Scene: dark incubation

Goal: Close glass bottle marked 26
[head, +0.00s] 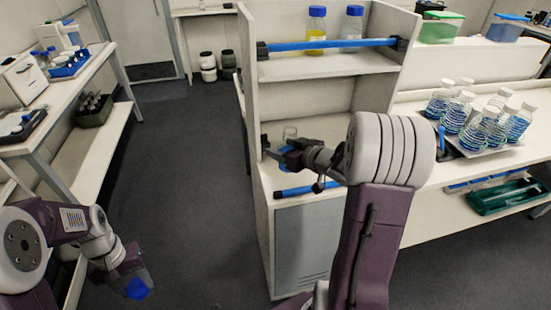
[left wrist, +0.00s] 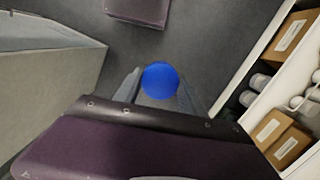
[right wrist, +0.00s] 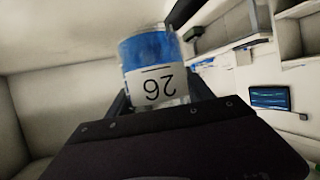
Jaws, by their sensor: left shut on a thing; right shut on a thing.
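My left gripper (head: 132,282) is shut on a round blue cap (head: 137,289), low over the dark floor at the lower left. The cap shows between the fingers in the left wrist view (left wrist: 160,80). My right gripper (head: 290,153) is shut on a glass bottle at the lower shelf compartment of the bench unit. In the right wrist view the bottle (right wrist: 150,62) shows blue contents and a white label reading 26, upside down in that picture. In the head view the bottle's clear glass (head: 290,133) is partly hidden by the gripper. The two grippers are well apart.
The shelf unit (head: 330,68) holds a yellow bottle (head: 316,30) and a clear bottle (head: 353,22), both blue-capped, behind a blue rail (head: 330,44). A tray of several bottles (head: 480,150) stands on the right bench. A bench (head: 70,85) stands left; the floor between is clear.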

